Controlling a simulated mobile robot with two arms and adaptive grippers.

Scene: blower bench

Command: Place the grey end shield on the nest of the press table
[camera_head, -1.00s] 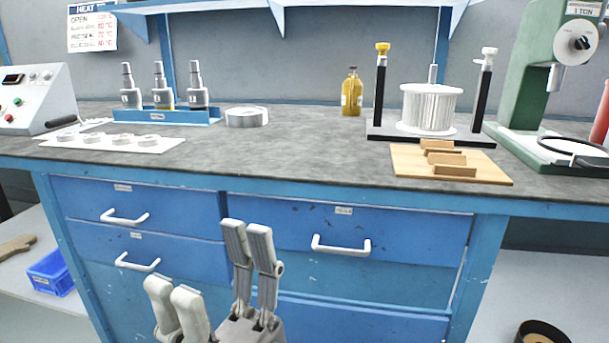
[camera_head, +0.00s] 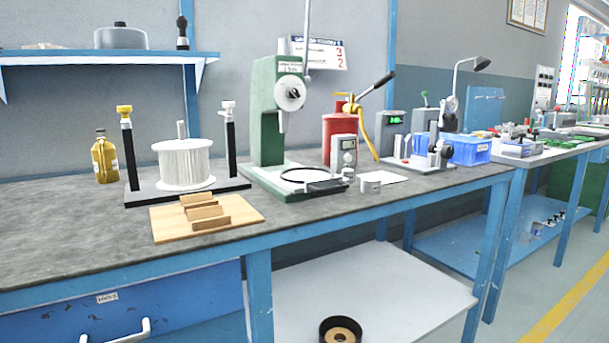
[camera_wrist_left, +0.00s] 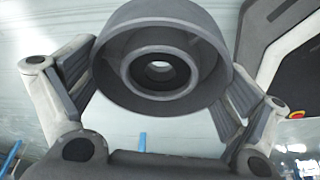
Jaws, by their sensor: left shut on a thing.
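The grey end shield (camera_wrist_left: 185,88) is a round cup with a central bore, seen close up in the left wrist view. My left gripper (camera_wrist_left: 158,88) is shut on it, with finger pads against opposite sides of its rim. In the head view the green arbor press (camera_head: 268,120) stands at the back of the bench. Its pale base carries a dark ring (camera_head: 283,177), which looks like the nest; a small grey block stands beside it. Neither gripper shows in the head view now, so the distance from the shield to the press cannot be told.
Left of the press are a wire spool (camera_head: 183,165) between two posts and a wooden block holder (camera_head: 240,217).

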